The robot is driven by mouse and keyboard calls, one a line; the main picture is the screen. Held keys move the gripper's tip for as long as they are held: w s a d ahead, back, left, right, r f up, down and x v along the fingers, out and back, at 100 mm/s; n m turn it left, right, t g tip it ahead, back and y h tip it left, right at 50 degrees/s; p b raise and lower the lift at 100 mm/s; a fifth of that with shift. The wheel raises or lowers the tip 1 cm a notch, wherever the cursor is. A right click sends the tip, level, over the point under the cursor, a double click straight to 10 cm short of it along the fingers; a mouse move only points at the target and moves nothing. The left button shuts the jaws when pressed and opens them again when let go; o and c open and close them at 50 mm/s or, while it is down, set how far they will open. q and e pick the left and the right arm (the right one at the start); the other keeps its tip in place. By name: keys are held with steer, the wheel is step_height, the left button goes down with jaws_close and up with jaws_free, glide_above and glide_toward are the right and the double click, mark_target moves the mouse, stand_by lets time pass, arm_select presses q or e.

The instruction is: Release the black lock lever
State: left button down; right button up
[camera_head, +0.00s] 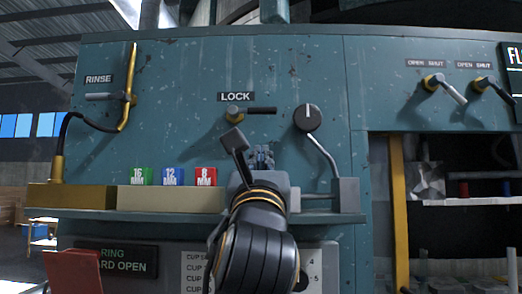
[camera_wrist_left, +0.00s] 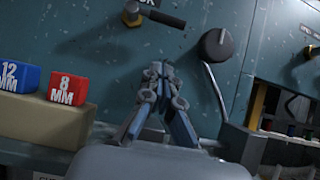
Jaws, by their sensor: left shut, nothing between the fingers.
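The black lock lever (camera_head: 261,110) points right, roughly level, from a brass pivot under the LOCK label (camera_head: 235,97) on the teal panel. My right gripper is not in view.
A round black knob (camera_head: 308,118) with a bent metal rod is right of the lever. A ledge (camera_head: 130,215) below holds coloured blocks, 16 MM green (camera_head: 142,177), 12 MM blue (camera_head: 173,177) and 8 MM red (camera_head: 206,177). A RINSE lever (camera_head: 103,97) is at left.

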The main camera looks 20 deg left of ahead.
mark_target(254, 112)
arm_select(q)
steer(key=p+x, duration=0.2)
steer(key=x, duration=0.4)
steer(key=shift+s+r, duration=0.1)
steer(key=shift+r, duration=0.15)
steer(key=r+p, duration=0.2)
steer(key=r, duration=0.1)
steer(key=shift+w+r, duration=0.25)
steer(key=shift+w, duration=0.15)
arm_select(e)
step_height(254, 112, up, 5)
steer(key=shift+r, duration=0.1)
arm_select(q)
steer(key=shift+a, duration=0.1)
